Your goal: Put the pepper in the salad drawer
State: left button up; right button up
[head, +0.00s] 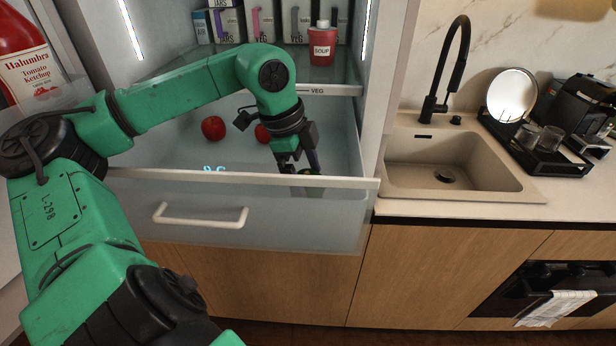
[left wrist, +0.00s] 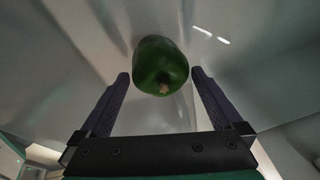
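A dark green pepper (left wrist: 161,68) lies inside the salad drawer, which is pulled out of the fridge. In the head view only a small part of the pepper (head: 309,172) shows behind the drawer's front rim. The salad drawer (head: 180,225) has a translucent front with a white handle. My left gripper (head: 300,165) reaches down into the drawer at its right side. In the left wrist view its fingers (left wrist: 160,85) are spread wide, with a gap on each side of the pepper, which sits just beyond the tips. My right gripper is not in view.
Two red round items lie in the drawer: one (head: 213,128) at the left, one (head: 263,133) partly behind my arm. A red soup container (head: 322,44) stands on the shelf above. A sink (head: 445,165) is at the right.

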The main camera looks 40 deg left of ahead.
pick_arm(q)
jog(key=shift+a+r, duration=0.1)
jog(key=shift+r, duration=0.35)
jog(key=v, duration=1.1)
jog(key=shift+s+r, duration=0.15)
